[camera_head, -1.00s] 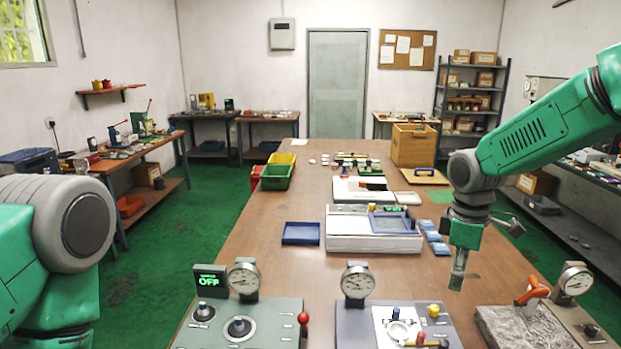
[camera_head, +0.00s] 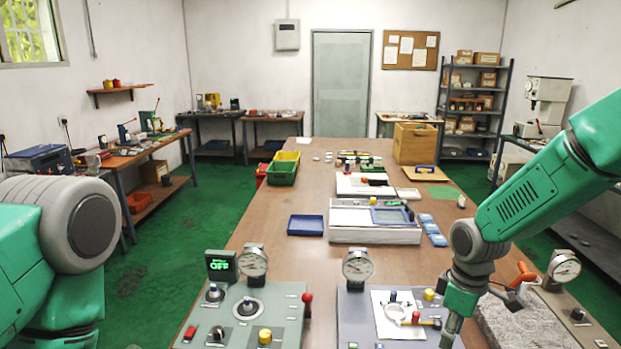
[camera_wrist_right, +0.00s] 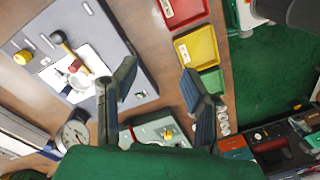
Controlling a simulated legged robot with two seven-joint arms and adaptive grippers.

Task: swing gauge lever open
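The grey middle plate (camera_head: 352,310) carries a dial gauge (camera_head: 357,266) and a white sheet (camera_head: 397,327) with a ring (camera_head: 393,312) and a small red-headed tool (camera_head: 416,319). The grey-green left plate (camera_head: 283,299) has a dial gauge (camera_head: 253,263) and a red-knobbed lever (camera_head: 306,304) at its right edge. I cannot tell which lever is the gauge lever. My right gripper (camera_head: 449,332) points down at the right edge of the middle plate. In the wrist view the right gripper (camera_wrist_right: 158,78) is open and empty, fingers wide apart. My left gripper is out of view.
A stone slab (camera_head: 515,325) with an orange handle (camera_head: 524,273) and another gauge (camera_head: 563,266) stands at the right. A white case (camera_head: 375,236) and a blue tray (camera_head: 305,225) lie farther back. The wrist view shows red, yellow (camera_wrist_right: 197,47) and green trays. Bare tabletop lies between.

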